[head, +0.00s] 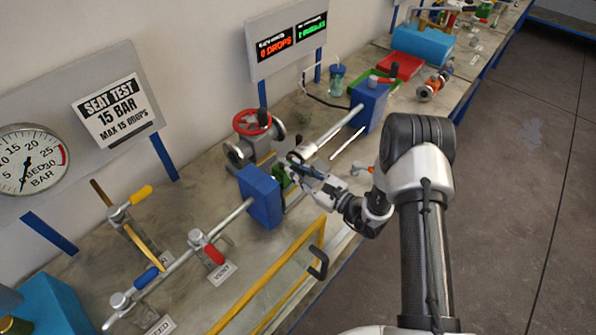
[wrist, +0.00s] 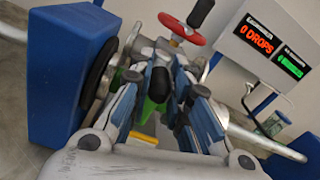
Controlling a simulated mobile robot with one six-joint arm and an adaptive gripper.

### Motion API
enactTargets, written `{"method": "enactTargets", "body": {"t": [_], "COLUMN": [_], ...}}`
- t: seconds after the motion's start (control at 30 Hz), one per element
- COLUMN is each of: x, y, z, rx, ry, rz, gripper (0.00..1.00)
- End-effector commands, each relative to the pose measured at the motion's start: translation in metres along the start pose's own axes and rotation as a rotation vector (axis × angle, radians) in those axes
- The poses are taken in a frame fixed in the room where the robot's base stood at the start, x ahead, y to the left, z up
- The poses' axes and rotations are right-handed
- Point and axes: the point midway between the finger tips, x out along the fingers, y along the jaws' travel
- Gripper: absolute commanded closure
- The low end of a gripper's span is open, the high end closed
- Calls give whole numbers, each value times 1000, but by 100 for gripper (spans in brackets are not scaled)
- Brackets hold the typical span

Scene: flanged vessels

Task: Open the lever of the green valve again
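The green valve (head: 280,178) sits between the two blue blocks in the head view, mostly hidden by my gripper. In the wrist view a bit of its green body (wrist: 150,108) shows low between my fingers. A dark, rounded piece (wrist: 160,82) stands up between the fingers; it may be the end of the lever, but I cannot tell. My gripper (head: 298,168) is right at the valve. In the wrist view my gripper (wrist: 165,92) has its fingers apart on either side of the dark piece, with gaps visible. The lever's angle is hidden.
A blue block (head: 261,197) stands close left of my gripper; another blue block (head: 368,104) is farther right. A red handwheel valve (head: 252,122) is just behind. A yellow rail (head: 270,280) runs along the bench front. The display (head: 290,38) reads 0 DROPS in red.

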Motion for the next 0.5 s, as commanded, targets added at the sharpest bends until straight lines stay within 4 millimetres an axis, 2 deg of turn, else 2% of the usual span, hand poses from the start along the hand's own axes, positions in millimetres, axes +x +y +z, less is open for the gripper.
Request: {"method": "enactTargets", "body": {"t": [0.2, 0.5], "x": [0, 0], "y": [0, 0], "z": [0, 0], "rx": [0, 0], "ry": [0, 0], "rz": [0, 0], "gripper": [100, 100]}}
